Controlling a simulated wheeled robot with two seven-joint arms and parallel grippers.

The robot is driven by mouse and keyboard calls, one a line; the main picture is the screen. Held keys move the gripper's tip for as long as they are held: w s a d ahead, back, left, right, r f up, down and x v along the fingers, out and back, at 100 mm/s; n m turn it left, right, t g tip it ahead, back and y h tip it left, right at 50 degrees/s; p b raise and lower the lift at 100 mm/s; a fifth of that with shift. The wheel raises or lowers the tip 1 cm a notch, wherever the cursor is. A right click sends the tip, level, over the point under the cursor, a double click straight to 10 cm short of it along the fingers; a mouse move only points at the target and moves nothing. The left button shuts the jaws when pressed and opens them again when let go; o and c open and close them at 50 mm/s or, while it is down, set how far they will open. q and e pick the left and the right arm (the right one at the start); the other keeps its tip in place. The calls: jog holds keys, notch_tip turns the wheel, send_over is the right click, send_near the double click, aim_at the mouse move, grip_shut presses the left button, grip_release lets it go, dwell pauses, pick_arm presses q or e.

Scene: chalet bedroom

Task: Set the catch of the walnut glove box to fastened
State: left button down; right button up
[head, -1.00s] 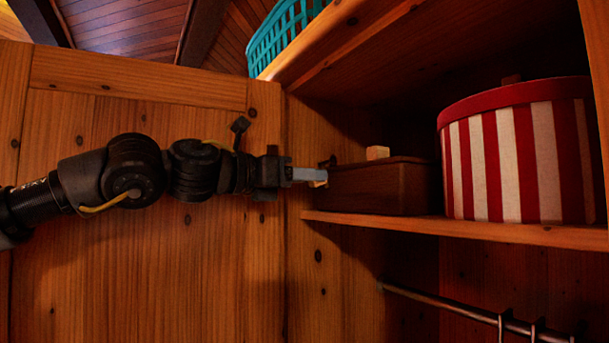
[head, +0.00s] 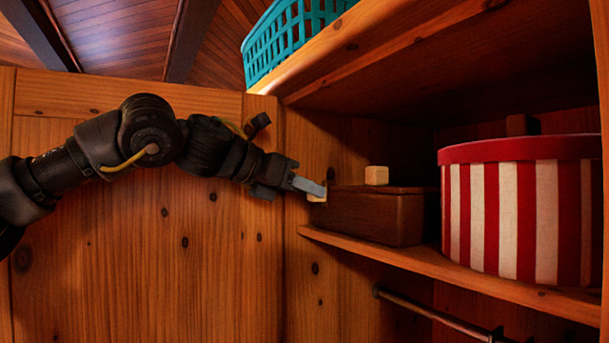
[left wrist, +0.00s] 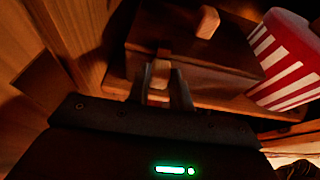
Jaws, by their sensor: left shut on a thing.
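The walnut glove box (head: 375,217) is a dark brown box with a flat lid and a pale wooden block (head: 376,175) on top. It stands on a wardrobe shelf. A small pale catch (head: 317,198) is at its left end, mostly covered by my fingers. My left gripper (head: 319,189) slopes down to it from the left and is shut on it. The left wrist view shows the catch (left wrist: 160,76) between the two fingertips, with the box (left wrist: 185,45) just beyond. I cannot tell whether the catch is fastened. My right gripper is in neither view.
A red-and-white striped round box (head: 520,215) stands right of the glove box on the same shelf (head: 450,268). A teal basket (head: 292,38) sits above. A hanging rail (head: 430,315) runs below. The wooden panel (head: 130,260) is behind my left arm.

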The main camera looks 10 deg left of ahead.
pick_arm(q)
jog(key=c, duration=1.2)
grip_release()
jog(key=shift+c, duration=0.2)
jog(key=shift+s+a, duration=0.1)
jog(key=b+v, duration=0.4)
jog(key=v, duration=0.6)
jog(key=shift+s+a, duration=0.2)
jog(key=shift+s, duration=0.05)
